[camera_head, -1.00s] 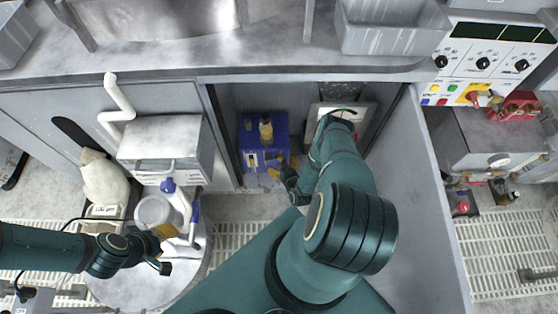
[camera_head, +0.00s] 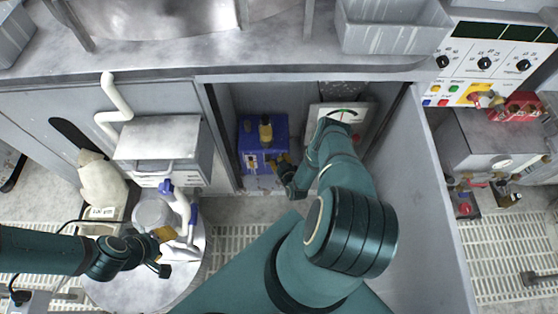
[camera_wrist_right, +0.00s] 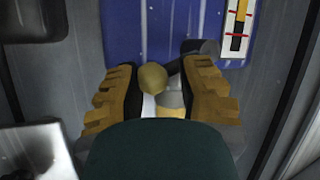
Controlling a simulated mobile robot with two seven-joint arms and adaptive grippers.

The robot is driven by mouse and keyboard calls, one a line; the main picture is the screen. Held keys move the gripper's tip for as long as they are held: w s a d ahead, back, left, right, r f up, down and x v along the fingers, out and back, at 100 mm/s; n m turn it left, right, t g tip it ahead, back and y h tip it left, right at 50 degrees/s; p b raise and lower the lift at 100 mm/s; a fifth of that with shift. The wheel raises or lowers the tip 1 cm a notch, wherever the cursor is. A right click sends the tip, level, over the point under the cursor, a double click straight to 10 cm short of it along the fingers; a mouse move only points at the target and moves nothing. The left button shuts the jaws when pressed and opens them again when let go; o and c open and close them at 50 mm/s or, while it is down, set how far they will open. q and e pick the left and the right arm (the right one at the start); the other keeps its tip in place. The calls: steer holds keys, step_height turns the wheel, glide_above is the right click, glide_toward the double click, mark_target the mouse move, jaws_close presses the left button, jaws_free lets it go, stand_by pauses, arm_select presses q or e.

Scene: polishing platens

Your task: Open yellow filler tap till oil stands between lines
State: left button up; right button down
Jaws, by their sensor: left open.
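The blue oil tank (camera_head: 276,130) stands inside the open cupboard bay, with a yellow-brown cap or bottle (camera_head: 265,130) on top. My right gripper (camera_head: 280,167) is at the tank's front, low on its right side. In the right wrist view its two brown fingers (camera_wrist_right: 160,95) stand either side of a dull yellow ball knob (camera_wrist_right: 152,78) and a grey part; whether they grip is unclear. My left gripper (camera_head: 164,252) is open, over the round white stand.
A dial box (camera_head: 352,117) stands right of the tank, partly behind my right arm. The cupboard walls close in on both sides.

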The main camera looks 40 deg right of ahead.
steer(key=shift+w+a, duration=0.15)
steer(key=shift+w, duration=0.1)
steer(key=shift+s+f+m+t+y, duration=0.1)
steer(key=shift+f+m+t+y, duration=0.15)
steer(key=shift+f+m+t, duration=0.45)
steer(key=shift+f+m+t+y, duration=0.3)
steer(key=shift+m+t, duration=0.2)
steer(key=shift+m, duration=0.4)
steer(key=shift+c, duration=1.7)
jaws_free()
steer(key=shift+f, duration=0.1)
steer(key=shift+s+d, duration=0.15)
steer(key=shift+d, duration=0.05)
steer(key=shift+s, duration=0.2)
steer(key=v, duration=1.1)
steer(key=shift+s, duration=0.2)
